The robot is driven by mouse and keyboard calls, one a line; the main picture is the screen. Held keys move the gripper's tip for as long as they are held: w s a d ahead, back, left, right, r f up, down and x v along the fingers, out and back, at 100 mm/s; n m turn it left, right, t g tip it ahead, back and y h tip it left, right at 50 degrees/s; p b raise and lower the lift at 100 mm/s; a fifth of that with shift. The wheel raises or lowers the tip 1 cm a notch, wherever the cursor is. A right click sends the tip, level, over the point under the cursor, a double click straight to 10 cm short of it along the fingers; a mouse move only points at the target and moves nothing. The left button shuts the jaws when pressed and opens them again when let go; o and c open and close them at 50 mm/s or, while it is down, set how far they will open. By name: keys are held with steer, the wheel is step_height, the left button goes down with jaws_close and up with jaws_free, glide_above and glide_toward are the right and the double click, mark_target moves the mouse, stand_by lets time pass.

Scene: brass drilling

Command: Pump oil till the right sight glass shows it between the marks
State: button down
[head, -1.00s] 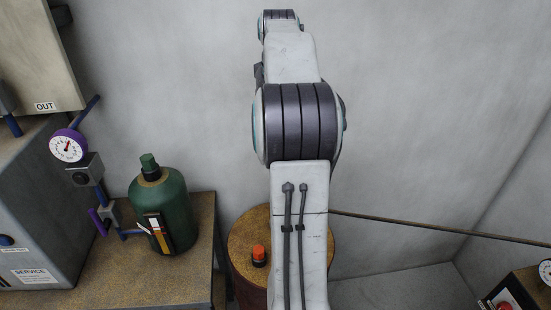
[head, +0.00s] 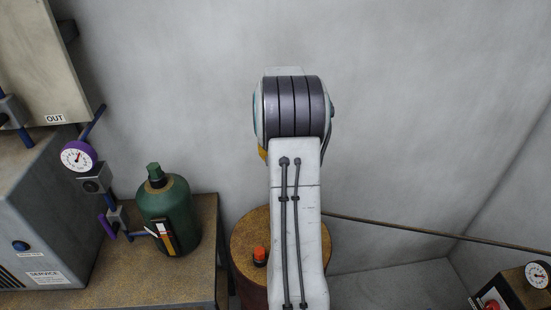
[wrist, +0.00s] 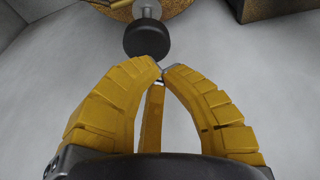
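A green vessel (head: 167,208) with a dark green cap stands on the brown bench at the left. A narrow upright strip (head: 163,236) on its front shows white above amber; its marks are too small to read. A rusty drum (head: 249,226) with an orange-topped fitting (head: 260,255) stands behind my arm. In the wrist view, a dark round knob (wrist: 147,39) on a grey shaft is just beyond my fingertips. My gripper (wrist: 162,68) has its yellow fingertips drawn almost together, with nothing clearly held. I cannot tell whether it touches the knob. In the head view it is hidden.
A purple-rimmed dial gauge (head: 77,157) and blue pipes stand left of the vessel, beside a grey service cabinet (head: 35,215). A thin brown rod or pipe (head: 420,230) runs right from behind my arm. Another gauge (head: 537,274) sits at the lower right. The wall behind is bare.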

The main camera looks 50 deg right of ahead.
steer(key=shift+f, duration=1.05)
steer(key=shift+f, duration=0.1)
step_height(320, 180, down, 5)
steer(key=b, duration=0.7)
steer(key=shift+s+b, duration=0.1)
steer(key=shift+b, duration=0.25)
steer(key=shift+r+p, duration=0.4)
steer(key=v, duration=0.3)
steer(key=p+v, duration=0.1)
steer(key=v, duration=0.3)
steer(key=w+p+v, duration=0.1)
steer(key=v, duration=0.3)
steer(key=shift+d+r, duration=0.3)
steer(key=shift+d, duration=0.05)
steer(key=shift+v, duration=1.05)
